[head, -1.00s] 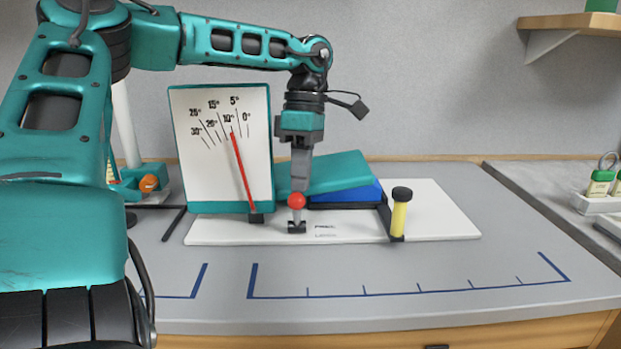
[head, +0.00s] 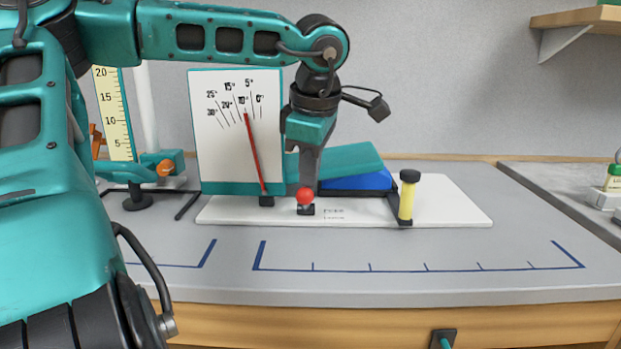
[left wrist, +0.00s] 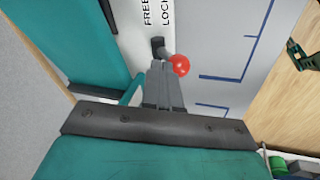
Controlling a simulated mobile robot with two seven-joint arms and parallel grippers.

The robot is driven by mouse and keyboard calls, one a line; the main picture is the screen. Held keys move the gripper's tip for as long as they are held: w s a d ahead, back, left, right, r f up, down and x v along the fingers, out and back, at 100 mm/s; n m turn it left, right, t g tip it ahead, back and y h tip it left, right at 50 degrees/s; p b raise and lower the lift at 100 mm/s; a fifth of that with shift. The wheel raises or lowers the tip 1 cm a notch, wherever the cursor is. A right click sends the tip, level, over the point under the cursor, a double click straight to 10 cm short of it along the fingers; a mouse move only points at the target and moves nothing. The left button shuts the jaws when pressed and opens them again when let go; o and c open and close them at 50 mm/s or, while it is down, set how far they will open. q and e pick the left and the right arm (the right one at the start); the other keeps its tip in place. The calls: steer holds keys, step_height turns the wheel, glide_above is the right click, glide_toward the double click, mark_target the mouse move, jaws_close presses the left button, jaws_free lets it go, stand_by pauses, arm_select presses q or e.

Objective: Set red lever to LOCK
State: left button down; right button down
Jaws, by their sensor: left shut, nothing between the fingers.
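The red lever is a short dark stem with a red ball knob (head: 305,195), standing on a white base plate (head: 450,208). In the left wrist view the knob (left wrist: 180,65) leans from its dark pivot (left wrist: 157,44) toward the LOCK side of the FREE/LOCK label (left wrist: 157,12). In the head view it leans toward the front of the table. My left gripper (head: 307,182) is shut and empty, pointing down just behind the knob; it also shows in the left wrist view (left wrist: 160,68). I cannot tell whether the fingertips touch the lever. My right gripper is out of view.
A white dial panel (head: 225,150) with a red pointer stands left of the lever. A teal slab (head: 345,160) over a blue block (head: 365,181) lies behind, and a yellow post (head: 407,200) stands right. The table front, with blue marks, is clear.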

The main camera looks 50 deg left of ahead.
arm_select(q)
steer(key=shift+a, duration=0.15)
steer(key=shift+w+a+f, duration=0.3)
steer(key=shift+w+a, duration=0.2)
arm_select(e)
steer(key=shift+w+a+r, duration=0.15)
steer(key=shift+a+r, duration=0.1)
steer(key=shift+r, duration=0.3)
